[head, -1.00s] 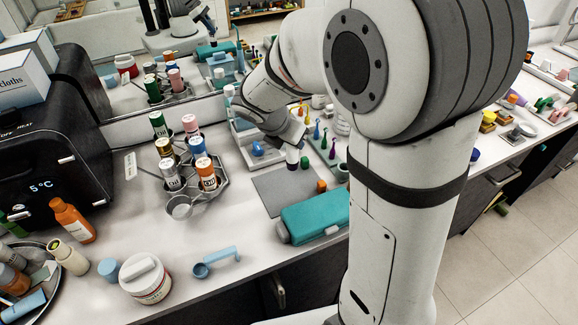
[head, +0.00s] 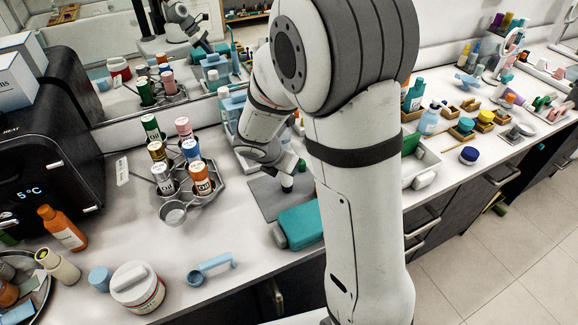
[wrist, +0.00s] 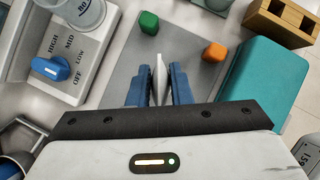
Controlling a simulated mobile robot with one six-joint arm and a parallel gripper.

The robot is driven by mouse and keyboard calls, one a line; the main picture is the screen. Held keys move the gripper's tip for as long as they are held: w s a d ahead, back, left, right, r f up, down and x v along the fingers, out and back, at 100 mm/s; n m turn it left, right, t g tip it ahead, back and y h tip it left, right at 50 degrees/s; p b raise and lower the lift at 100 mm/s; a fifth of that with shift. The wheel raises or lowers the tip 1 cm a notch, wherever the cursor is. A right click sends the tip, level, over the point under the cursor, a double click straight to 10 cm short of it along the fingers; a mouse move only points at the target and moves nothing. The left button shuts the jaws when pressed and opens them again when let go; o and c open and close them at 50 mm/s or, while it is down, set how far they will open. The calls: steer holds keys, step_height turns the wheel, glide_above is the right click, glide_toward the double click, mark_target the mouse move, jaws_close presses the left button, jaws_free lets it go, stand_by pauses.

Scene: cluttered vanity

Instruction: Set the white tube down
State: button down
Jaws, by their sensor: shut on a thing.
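My gripper (wrist: 158,88) has blue fingers shut on the white tube (wrist: 159,70), seen as a narrow pale shape between them in the wrist view. In the head view my gripper (head: 287,182) is low over the grey mat (head: 264,201), and the tube is mostly hidden there. The mat (wrist: 193,30) lies below the tube in the wrist view. I cannot tell whether the tube touches the mat.
A green block (wrist: 149,22) and an orange block (wrist: 215,51) are near the tube. A teal case (wrist: 262,82) lies right of the mat. A dial panel (wrist: 68,55) is at left. A bottle rack (head: 192,190) stands left of the mat.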

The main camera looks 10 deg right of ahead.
steer(key=c, duration=1.3)
jaws_free()
steer(key=shift+a+r, duration=0.1)
steer(key=shift+r, duration=0.2)
steer(key=p+v, duration=0.1)
steer(key=v, duration=1)
steer(key=s+d+r+m+y, duration=0.2)
steer(key=s+m, duration=0.6)
steer(key=m, duration=0.4)
steer(key=s+d+r+m+g+y, duration=0.1)
steer(key=s+d+r+m+y, duration=0.2)
steer(key=s+m, duration=0.6)
steer(key=m, duration=0.4)
steer(key=shift+d+r, duration=0.2)
steer(key=shift+s+d+m, duration=0.1)
steer(key=shift+s+m, duration=0.15)
steer(key=shift+m, duration=0.25)
steer(key=shift+c, duration=0.3)
steer(key=shift+s, duration=0.1)
steer(key=shift+c, duration=0.2)
